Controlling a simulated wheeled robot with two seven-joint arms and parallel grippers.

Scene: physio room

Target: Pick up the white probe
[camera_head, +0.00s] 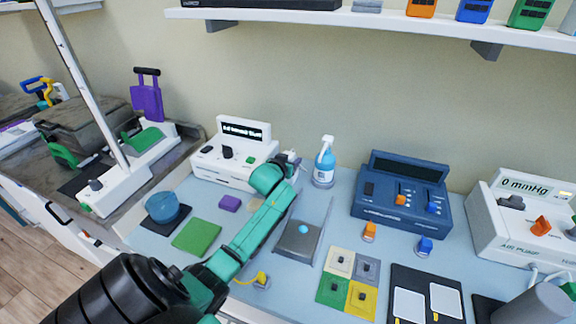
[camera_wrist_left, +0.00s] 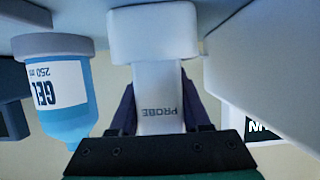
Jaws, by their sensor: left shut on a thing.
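The white probe (camera_wrist_left: 158,96), lettered PROBE, stands between the two dark fingers of my left gripper (camera_wrist_left: 160,110) in the left wrist view. The fingers are shut on its shaft, and its wide white head shows beyond them. In the head view my left gripper (camera_head: 290,161) is at the right side of the white console with a display (camera_head: 222,163). There my arm hides most of the probe. Whether the probe still touches its holder I cannot tell. My right gripper is not in view.
A blue gel bottle (camera_head: 324,166) stands close to the right of my left gripper; it also shows in the left wrist view (camera_wrist_left: 62,100). A blue console (camera_head: 400,200) stands further right. A green pad (camera_head: 196,237) and blue bowl (camera_head: 163,208) lie left of my arm.

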